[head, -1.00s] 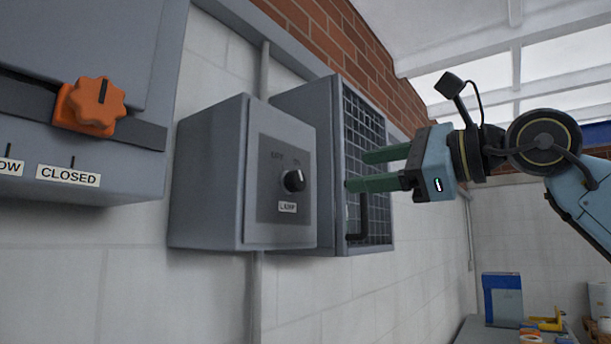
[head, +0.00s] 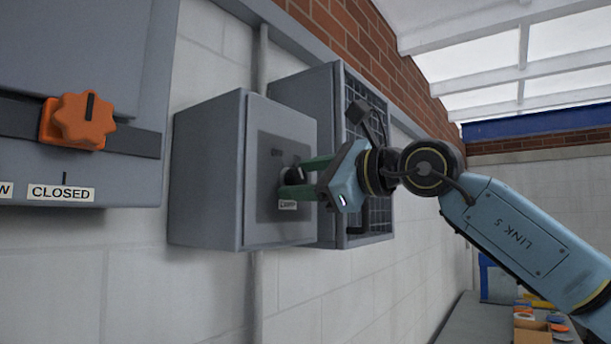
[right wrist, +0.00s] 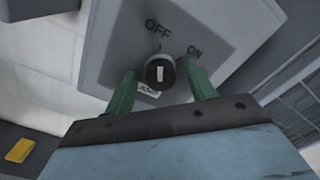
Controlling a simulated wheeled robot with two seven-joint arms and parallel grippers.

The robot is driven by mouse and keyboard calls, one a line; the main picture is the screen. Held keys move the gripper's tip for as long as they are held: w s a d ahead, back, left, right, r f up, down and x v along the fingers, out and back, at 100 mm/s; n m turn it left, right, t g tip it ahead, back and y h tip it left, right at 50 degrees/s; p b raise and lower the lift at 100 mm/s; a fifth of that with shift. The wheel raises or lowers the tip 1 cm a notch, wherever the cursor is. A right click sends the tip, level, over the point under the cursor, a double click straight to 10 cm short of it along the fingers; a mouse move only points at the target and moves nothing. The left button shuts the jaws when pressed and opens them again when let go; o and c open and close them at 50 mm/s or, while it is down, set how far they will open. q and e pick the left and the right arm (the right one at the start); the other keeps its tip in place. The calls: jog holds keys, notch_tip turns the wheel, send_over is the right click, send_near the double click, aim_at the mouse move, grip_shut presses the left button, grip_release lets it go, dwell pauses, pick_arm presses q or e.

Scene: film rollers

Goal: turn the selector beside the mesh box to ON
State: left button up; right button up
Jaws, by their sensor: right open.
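The selector is a round black knob (head: 291,176) with a white mark, on the front of a grey box (head: 208,170) beside the mesh box (head: 303,103). In the right wrist view the knob (right wrist: 160,72) shows its white mark upright, in line with the OFF label (right wrist: 158,28). The ON label (right wrist: 194,52) is up and to the right. My right gripper (head: 291,179) is open, its green fingers either side of the knob, not closed on it. In the head view the fingers partly hide the knob and panel lettering. My left gripper is not in view.
An orange star-shaped knob (head: 79,121) with a CLOSED label (head: 61,193) is on another grey box at left. A bench (head: 470,322) with small items stands at the lower right. A yellow object (right wrist: 19,150) shows at the wrist view's lower left.

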jog(key=c, duration=1)
jog(key=shift+o, duration=0.2)
jog(key=shift+m+b, duration=1.05)
jog(key=shift+m, duration=0.05)
jog(key=m+b, duration=0.2)
jog(key=shift+m, duration=0.3)
jog(key=m+b, duration=0.2)
jog(key=m, duration=0.2)
jog(key=shift+r+m+b, duration=0.1)
jog(key=shift+m+b, duration=0.6)
jog(key=shift+m, duration=0.8)
jog(key=shift+r, duration=0.1)
jog(key=shift+d, duration=0.1)
